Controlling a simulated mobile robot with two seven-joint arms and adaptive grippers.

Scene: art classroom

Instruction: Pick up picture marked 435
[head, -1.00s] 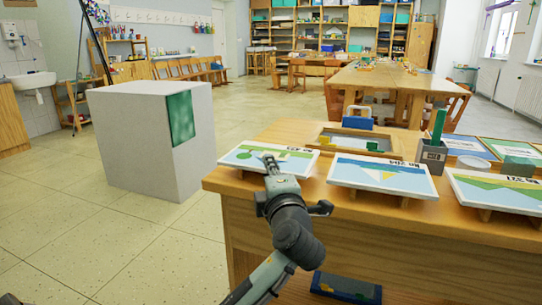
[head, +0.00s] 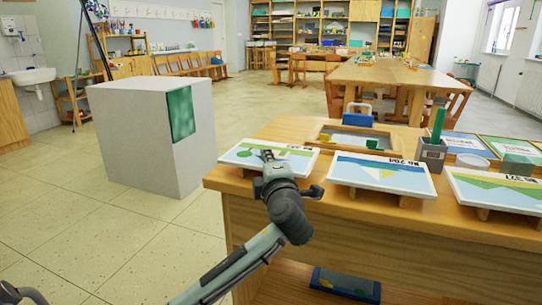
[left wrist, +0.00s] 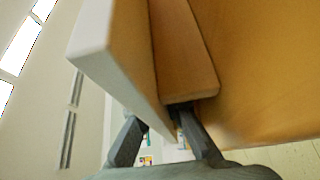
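Three painted pictures rest on wooden supports along the table's near edge. In the left wrist view, a board with a pale edge (left wrist: 128,80) and wooden underside runs between the fingers of my left gripper (left wrist: 160,130). The fingers stand apart on either side of it, not visibly clamped. My right gripper is not in view.
The wooden table (head: 330,225) has a tray (head: 358,140), a grey cup (head: 431,155) with a green item, and more framed pictures behind. A dark blue case (head: 345,285) lies low under the tabletop. A grey block (head: 140,140) stands left; floor between is clear.

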